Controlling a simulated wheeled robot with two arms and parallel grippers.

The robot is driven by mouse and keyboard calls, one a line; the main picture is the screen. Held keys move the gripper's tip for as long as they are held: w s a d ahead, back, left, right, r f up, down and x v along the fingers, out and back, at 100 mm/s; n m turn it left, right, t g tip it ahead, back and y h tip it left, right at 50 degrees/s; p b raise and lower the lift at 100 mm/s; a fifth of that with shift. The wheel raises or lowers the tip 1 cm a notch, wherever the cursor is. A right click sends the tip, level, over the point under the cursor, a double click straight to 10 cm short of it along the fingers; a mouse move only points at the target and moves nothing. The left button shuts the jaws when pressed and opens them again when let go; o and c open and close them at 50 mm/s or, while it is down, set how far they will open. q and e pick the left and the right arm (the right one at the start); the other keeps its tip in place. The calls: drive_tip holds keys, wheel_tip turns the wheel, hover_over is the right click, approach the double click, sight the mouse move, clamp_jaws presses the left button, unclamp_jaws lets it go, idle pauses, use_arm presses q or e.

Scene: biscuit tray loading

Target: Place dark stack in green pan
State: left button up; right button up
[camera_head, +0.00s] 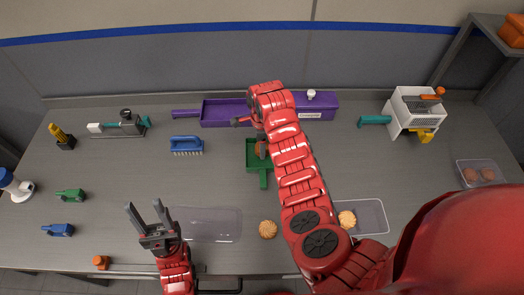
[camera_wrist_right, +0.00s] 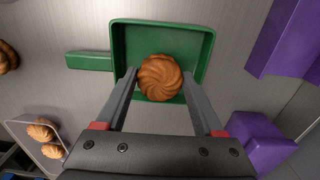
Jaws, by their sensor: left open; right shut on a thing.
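The green pan (camera_head: 252,157) lies mid-table, its handle toward the front; my right arm partly covers it. It also shows in the right wrist view (camera_wrist_right: 125,42). My right gripper (camera_wrist_right: 159,76) is shut on a brown swirled biscuit (camera_wrist_right: 160,78), seen from above over the pan's interior. Whether more biscuits are stacked beneath it, or whether it touches the pan floor, I cannot tell. In the head view the right gripper is mostly hidden by its arm. My left gripper (camera_head: 144,207) is open and empty at the front left.
A purple tray (camera_head: 225,112) lies behind the pan. A clear tray (camera_head: 215,224) and a loose biscuit (camera_head: 268,229) are in front. Another clear tray (camera_head: 375,216) holds biscuits. A white crate (camera_head: 403,116) stands back right. A blue brush (camera_head: 186,144) lies left of the pan.

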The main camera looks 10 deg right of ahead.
drive_tip(key=shift+s+f, duration=0.1)
drive_tip(key=shift+f, duration=0.25)
wheel_tip(320, 180, down, 2)
drive_tip(key=shift+p, duration=0.65)
drive_tip(key=shift+f, duration=0.25)
drive_tip(key=o, duration=0.8)
drive_tip(key=shift+f, duration=0.1)
